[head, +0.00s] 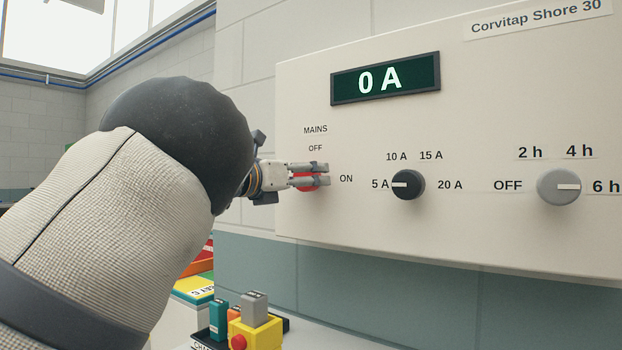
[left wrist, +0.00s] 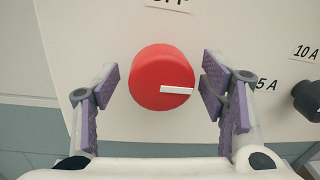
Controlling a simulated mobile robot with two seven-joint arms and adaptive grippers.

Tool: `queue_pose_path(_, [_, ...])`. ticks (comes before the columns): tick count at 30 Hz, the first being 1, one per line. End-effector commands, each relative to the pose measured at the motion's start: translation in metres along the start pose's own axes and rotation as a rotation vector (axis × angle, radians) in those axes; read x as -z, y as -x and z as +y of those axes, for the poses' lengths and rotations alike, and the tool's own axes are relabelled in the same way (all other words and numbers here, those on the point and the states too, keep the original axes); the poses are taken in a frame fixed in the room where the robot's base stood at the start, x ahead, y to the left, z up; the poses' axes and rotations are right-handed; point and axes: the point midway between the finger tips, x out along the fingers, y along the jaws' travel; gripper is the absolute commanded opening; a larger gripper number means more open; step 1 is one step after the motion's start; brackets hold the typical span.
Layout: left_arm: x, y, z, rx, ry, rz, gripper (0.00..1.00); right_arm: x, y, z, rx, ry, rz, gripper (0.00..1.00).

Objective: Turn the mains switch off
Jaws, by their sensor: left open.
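The mains switch is a red round knob (left wrist: 158,72) with a white pointer line, which points right in the left wrist view. In the head view the red knob (head: 308,188) shows partly behind my gripper, below the MAINS and OFF labels and left of the ON label. My left gripper (head: 318,174) is open at the knob. In the left wrist view its purple-padded fingers (left wrist: 160,95) stand on either side of the knob, with a gap at the left; contact at the right is unclear. My right gripper is not in view.
The cream panel (head: 460,225) has a display (head: 385,78) reading 0 A, a black current knob (head: 408,185) and a grey timer knob (head: 559,187). Below left are a yellow box with a red button (head: 254,333) and several small blocks.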

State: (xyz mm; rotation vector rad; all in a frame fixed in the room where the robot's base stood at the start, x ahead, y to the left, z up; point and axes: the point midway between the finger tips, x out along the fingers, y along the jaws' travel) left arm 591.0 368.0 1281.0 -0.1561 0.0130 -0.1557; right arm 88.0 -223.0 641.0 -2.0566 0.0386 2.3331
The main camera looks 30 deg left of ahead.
Motion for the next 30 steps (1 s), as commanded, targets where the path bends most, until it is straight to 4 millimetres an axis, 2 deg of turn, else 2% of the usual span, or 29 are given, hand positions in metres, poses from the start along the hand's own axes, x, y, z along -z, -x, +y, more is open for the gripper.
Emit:
queue_pose_path(8, [-0.0008, -0.0038, 0.0000, 0.000, 0.001, -0.002, 0.66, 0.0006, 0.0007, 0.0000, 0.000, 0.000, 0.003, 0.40])
queue_pose_path(11, [-0.0007, -0.0037, 0.0000, 0.000, 0.001, -0.001, 0.47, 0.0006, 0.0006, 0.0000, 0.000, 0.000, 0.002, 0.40])
queue_pose_path(15, [-0.0007, -0.0036, -0.0001, 0.000, 0.000, -0.001, 0.17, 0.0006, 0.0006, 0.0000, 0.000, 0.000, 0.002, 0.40])
queue_pose_path(23, [-0.0007, -0.0036, -0.0001, 0.000, 0.016, -0.003, 0.17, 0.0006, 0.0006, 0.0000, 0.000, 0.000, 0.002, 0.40])
queue_pose_path(30, [-0.0004, -0.0035, 0.0001, 0.002, 0.126, -0.011, 0.17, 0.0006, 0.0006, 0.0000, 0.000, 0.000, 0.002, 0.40])
